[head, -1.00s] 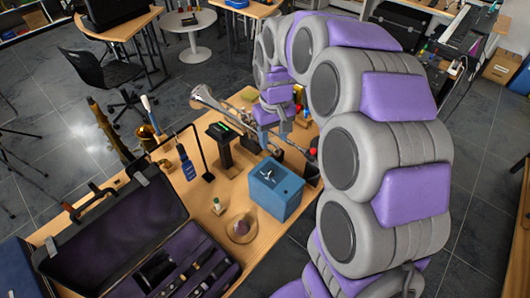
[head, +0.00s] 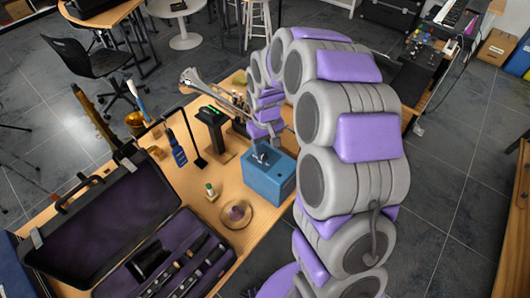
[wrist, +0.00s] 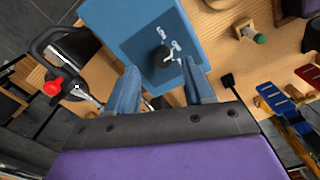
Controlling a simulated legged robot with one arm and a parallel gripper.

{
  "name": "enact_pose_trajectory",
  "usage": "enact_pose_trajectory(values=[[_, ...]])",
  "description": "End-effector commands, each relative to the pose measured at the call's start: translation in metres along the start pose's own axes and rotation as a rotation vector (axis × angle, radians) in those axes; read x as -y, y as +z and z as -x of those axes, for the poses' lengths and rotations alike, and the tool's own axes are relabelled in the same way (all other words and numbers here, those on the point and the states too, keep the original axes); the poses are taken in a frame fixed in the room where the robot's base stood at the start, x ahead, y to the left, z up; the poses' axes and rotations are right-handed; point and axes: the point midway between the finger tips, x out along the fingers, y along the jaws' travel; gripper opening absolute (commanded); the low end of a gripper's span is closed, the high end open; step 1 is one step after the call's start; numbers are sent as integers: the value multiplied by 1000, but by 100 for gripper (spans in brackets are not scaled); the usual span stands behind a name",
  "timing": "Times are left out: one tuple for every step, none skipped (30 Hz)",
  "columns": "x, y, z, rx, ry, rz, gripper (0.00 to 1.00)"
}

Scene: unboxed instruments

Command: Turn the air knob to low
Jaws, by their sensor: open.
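A blue box (head: 270,184) stands near the right edge of the wooden table, with a knob and white marks on its top (head: 261,154). In the wrist view the box (wrist: 128,22) fills the upper middle. My gripper (wrist: 160,68) is open. Its two blue fingers lie on either side of the knob in the picture, apart from it, and nothing is between them. In the head view my arm's end is just behind the box, its fingers unclear.
An open black case (head: 105,226) fills the table's left front.

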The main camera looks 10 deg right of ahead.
Motion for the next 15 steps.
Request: enact_pose_trajectory(values=[[0,1,-10,3,0,0,52],[0,1,-13,3,0,0,52],[0,0,-18,2,0,0,52],[0,0,-21,1,1,0,52],[0,0,-23,1,1,0,52],[0,0,-26,0,1,0,52],[0,0,-28,-1,1,0,52],[0,0,-29,-1,1,0,52],[0,0,-31,-1,1,-1,52],[0,0,-31,-1,0,-1,52],[0,0,-32,-1,0,-1,52],[0,0,-32,-1,0,-1,52],[0,0,-32,-1,0,-1,52],[0,0,-32,-1,0,-1,52],[0,0,-32,-1,0,-1,52]])
